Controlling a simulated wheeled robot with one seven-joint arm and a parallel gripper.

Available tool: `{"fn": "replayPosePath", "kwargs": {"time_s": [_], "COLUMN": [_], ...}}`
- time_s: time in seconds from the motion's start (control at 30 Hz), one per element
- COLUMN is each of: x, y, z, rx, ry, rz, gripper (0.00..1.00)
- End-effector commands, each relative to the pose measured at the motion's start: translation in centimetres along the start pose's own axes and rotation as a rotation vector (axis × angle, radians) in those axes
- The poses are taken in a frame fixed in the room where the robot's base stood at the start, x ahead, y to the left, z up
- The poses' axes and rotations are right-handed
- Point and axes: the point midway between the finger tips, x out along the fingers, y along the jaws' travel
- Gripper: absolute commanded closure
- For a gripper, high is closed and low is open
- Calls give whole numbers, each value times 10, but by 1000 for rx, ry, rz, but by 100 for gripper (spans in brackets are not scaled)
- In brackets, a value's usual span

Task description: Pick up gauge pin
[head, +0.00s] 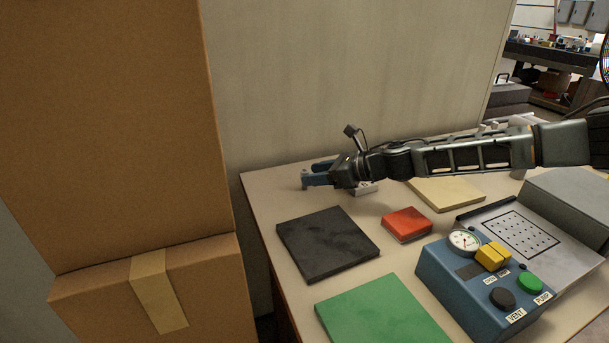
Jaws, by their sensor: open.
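My gripper (312,173) reaches in from the right over the far left part of the table, its blue fingers pointing left. The fingers are apart and nothing shows between them. No gauge pin can be made out in the head view. A small pale object (366,188) sits just below and right of the gripper, partly hidden by it; I cannot tell what it is. My arm hides part of the table's back.
On the table (262,186) lie a black plate (327,244), a red block (407,224), a green plate (383,313) and a cream plate (450,193). A blue control box (470,290) stands front right. Cardboard boxes (115,130) stand left. A wall (350,70) rises behind.

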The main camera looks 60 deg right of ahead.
Motion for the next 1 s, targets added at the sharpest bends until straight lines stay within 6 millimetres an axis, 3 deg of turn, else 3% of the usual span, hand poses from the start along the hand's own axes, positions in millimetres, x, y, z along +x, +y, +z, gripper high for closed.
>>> {"fn": "replayPosePath", "kwargs": {"time_s": [0.4, 0.7, 1.0], "x": [51, 55, 55], "y": [-5, -6, -6], "z": [6, 5, 5], "rx": [1, 1, 1], "ry": [-1, 0, 0], "rz": [1, -1, -1], "gripper": [45, 45, 74]}}
